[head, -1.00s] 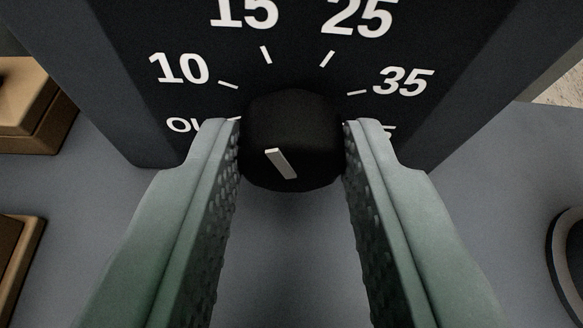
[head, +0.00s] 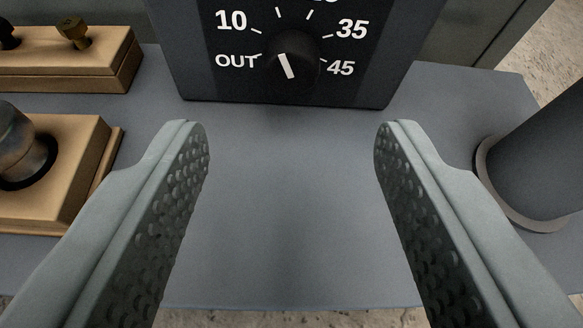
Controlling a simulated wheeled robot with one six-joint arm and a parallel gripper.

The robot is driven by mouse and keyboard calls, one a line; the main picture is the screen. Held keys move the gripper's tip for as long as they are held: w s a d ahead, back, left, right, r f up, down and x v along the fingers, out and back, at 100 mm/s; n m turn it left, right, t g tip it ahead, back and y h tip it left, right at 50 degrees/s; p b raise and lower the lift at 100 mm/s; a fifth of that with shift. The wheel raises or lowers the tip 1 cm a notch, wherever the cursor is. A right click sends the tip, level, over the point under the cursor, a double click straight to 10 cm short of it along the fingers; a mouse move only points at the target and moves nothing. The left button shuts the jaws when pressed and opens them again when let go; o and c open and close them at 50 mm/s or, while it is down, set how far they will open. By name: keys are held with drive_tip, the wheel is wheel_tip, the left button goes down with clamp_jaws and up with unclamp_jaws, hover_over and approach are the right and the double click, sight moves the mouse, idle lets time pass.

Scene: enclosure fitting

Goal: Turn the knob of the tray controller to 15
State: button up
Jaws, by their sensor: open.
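The tray controller (head: 225,85) is a dark box with a black dial face at the top centre. Its round black knob (head: 300,82) carries a white pointer line that leans up and to the left. The line runs roughly parallel to the tick right of the 10 tick; the number above that tick is cut off by the frame. The numbers 10, 35, 45 and the word OUT are readable. My gripper (head: 290,138) is wide open and empty, its two grey-green fingers well apart. It is back from the knob and touches nothing.
A dark cylinder (head: 540,150) on a round base stands at the right. The grey surface (head: 290,220) between my fingers is clear.

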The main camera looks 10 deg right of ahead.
drive_tip(key=v, duration=0.9)
drive_tip(key=s+a+r+t+h, duration=0.15)
drive_tip(key=a+r, duration=0.25)
drive_tip(key=r, duration=0.6)
drive_tip(key=s+a+r, duration=0.3)
drive_tip(key=a+r, duration=0.1)
drive_tip(key=r, duration=0.6)
drive_tip(key=s+a+r+t+h, duration=0.15)
drive_tip(key=a+r, duration=0.25)
drive_tip(key=r, duration=0.6)
drive_tip(key=s+a+r+y, duration=0.1)
drive_tip(key=s+a+r, duration=0.3)
drive_tip(key=s+r, duration=0.2)
drive_tip(key=s+a+r+y, duration=0.1)
drive_tip(key=s+a+r, duration=0.3)
drive_tip(key=s, duration=0.7)
drive_tip(key=s+a+r+m+t+y, duration=0.1)
drive_tip(key=s+a+r, duration=0.3)
drive_tip(key=s+r, duration=0.4)
drive_tip(key=shift+s+a+r, duration=0.25)
drive_tip(key=shift+s+a, duration=0.1)
drive_tip(key=shift+s, duration=0.2)
